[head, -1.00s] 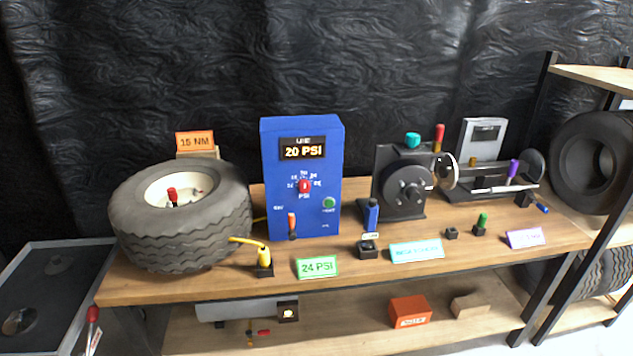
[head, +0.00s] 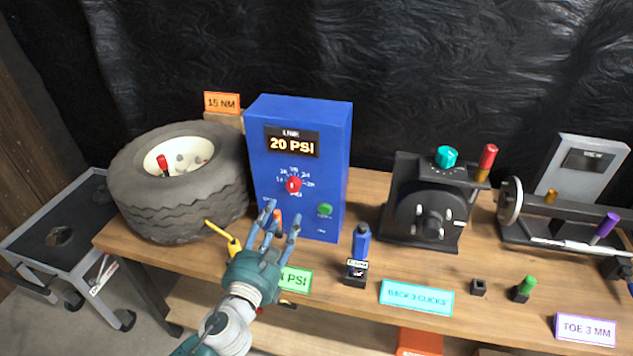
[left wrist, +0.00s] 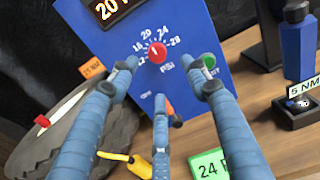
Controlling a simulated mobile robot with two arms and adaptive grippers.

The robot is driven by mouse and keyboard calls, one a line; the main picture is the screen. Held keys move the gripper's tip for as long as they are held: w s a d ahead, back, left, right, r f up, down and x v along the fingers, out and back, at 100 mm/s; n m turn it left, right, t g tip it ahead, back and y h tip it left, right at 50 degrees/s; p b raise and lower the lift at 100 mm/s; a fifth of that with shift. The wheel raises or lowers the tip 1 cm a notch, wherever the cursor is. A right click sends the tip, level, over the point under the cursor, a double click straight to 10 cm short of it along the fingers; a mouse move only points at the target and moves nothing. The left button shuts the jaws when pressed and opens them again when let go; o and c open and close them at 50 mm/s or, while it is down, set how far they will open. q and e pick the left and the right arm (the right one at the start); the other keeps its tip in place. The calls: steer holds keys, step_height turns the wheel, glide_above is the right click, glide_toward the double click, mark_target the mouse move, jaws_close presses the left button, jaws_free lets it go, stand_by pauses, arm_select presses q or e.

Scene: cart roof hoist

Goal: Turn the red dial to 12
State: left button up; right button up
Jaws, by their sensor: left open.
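The red dial (head: 291,184) is on the front of the blue box (head: 335,160), under a display reading 20 PSI. In the left wrist view the red dial (left wrist: 158,54) sits inside an arc of numbers, its white mark pointing roughly up toward 20. My left gripper (head: 282,213) is open and empty, in front of the box's lower front, below the dial in the picture. In the left wrist view its three spread fingers (left wrist: 158,92) reach up toward the box face, and the dial shows beyond them, untouched. My right gripper is not in view.
A green button (head: 325,209) is right of the dial, and an orange-red handle (head: 277,216) sits below it behind my fingers. A tire (head: 180,205) with a yellow hose end (head: 222,238) stands left. A blue tool (head: 361,243) and a green sign (head: 296,280) are close by.

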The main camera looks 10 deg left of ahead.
mark_target(292, 187)
arm_select(q)
steer(key=w, duration=0.4)
steer(key=w+p, duration=0.1)
steer(key=w, duration=0.4)
steer(key=shift+a+r, duration=0.1)
steer(key=shift+r, duration=0.1)
steer(key=shift+w, duration=0.7)
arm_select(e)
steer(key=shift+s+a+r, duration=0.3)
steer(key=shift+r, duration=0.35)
arm_select(q)
steer(key=shift+c, duration=0.5)
steer(key=c, duration=0.9)
steer(key=shift+c, duration=0.6)
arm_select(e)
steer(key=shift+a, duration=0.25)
